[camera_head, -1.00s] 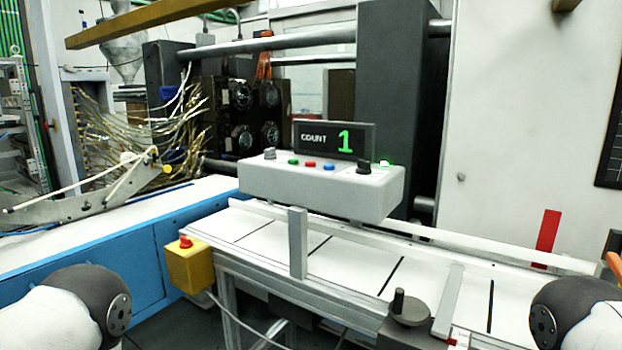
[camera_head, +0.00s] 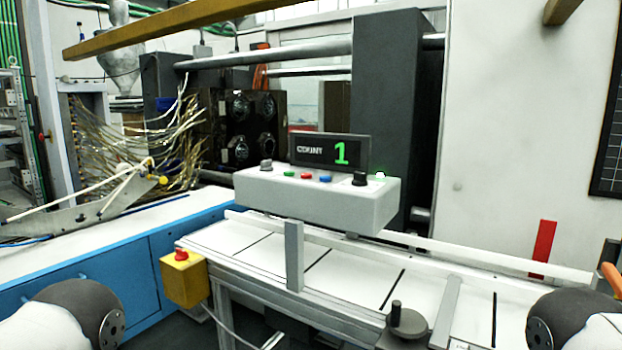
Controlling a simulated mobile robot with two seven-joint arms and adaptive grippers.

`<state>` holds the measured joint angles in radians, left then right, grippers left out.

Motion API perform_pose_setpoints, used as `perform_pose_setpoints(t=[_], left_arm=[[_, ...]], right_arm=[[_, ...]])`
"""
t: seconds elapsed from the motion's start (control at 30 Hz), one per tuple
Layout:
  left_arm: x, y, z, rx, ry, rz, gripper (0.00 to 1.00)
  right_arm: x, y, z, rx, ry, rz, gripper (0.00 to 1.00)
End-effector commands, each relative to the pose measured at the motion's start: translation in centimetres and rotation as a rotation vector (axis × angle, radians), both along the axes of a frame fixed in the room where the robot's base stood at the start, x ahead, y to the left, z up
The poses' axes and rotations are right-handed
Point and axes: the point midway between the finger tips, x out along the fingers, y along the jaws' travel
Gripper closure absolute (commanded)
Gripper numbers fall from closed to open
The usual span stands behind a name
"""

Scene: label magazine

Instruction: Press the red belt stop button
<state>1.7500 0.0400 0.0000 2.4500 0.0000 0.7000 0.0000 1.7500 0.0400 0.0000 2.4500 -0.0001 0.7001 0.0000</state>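A red mushroom-shaped button (camera_head: 181,254) sits on top of a yellow box (camera_head: 184,279) at the near left end of the conveyor. A small red button (camera_head: 306,175) is also on the grey control box (camera_head: 320,199) above the belt, between a green and a blue one. The white belt (camera_head: 350,271) has dark cross lines. Parts of my two arms show at the lower left and lower right corners. Neither of my grippers is in view.
A display (camera_head: 330,151) on the control box reads COUNT 1, with a green light beside it. A grey post (camera_head: 294,256) stands at the belt's front edge. A round knob with a handle (camera_head: 406,322) is at the near side. A blue bench (camera_head: 110,272) lies left.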

Motion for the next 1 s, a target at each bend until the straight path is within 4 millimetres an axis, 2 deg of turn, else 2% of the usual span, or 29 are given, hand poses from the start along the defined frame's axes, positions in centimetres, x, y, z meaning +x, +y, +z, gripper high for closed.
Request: perform_pose_setpoints(t=[0.43,0.6,0.63,1.0], left_arm=[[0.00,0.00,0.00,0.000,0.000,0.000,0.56],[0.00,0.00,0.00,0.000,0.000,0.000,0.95],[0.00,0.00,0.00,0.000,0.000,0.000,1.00],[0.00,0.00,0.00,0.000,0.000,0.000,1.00]], right_arm=[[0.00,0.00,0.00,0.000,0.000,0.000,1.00],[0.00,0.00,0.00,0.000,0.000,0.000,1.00],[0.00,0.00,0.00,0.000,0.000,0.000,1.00],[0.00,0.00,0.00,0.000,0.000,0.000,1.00]])
